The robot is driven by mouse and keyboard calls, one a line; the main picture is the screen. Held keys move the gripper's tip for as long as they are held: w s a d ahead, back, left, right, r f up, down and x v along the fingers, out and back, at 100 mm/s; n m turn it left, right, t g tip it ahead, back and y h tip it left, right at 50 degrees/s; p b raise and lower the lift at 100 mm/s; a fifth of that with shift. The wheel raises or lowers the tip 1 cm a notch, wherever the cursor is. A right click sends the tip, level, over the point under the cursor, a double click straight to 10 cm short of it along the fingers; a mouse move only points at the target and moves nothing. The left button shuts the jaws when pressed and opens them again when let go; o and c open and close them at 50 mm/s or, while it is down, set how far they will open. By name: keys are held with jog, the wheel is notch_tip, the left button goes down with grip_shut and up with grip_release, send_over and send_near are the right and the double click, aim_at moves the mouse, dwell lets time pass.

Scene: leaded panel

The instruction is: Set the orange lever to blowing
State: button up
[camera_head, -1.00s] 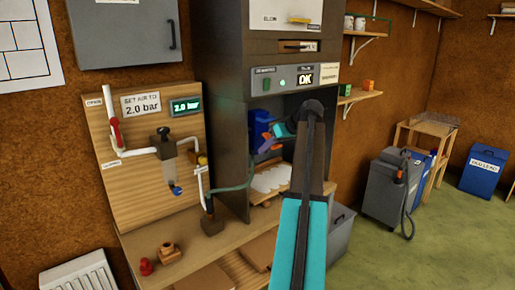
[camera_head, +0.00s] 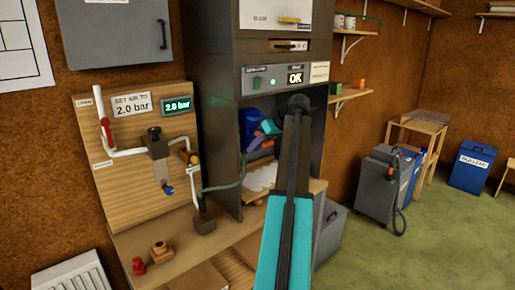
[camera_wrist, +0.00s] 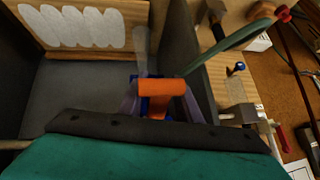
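The orange lever (camera_wrist: 162,88) shows in the middle of the wrist view, with a blue part behind and below it. In the head view a small orange part (camera_head: 268,127) shows inside the cabinet bay, left of my arm. My gripper (camera_wrist: 161,106) is at the lever, its purple fingers showing low on either side of it. Whether they press on the lever cannot be told. My wrist hides their lower parts. A pale, see-through streak (camera_wrist: 141,50) rises from beside the lever's left end. The lever's position labels cannot be seen.
A green hose (camera_head: 226,186) runs from the air panel (camera_head: 125,195) into the grey cabinet (camera_head: 216,110). A board with white wavy pieces (camera_wrist: 72,27) lies in the bay. The cabinet walls stand close around my gripper.

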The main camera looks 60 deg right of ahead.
jog(key=shift+s+d, duration=0.1)
jog(key=shift+s+r, duration=0.1)
jog(key=shift+r, duration=0.05)
jog(key=b+v, duration=0.4)
jog(key=v, duration=0.9)
jog(key=shift+s+r, duration=0.2)
jog(key=shift+s, duration=0.05)
dwell(0.4)
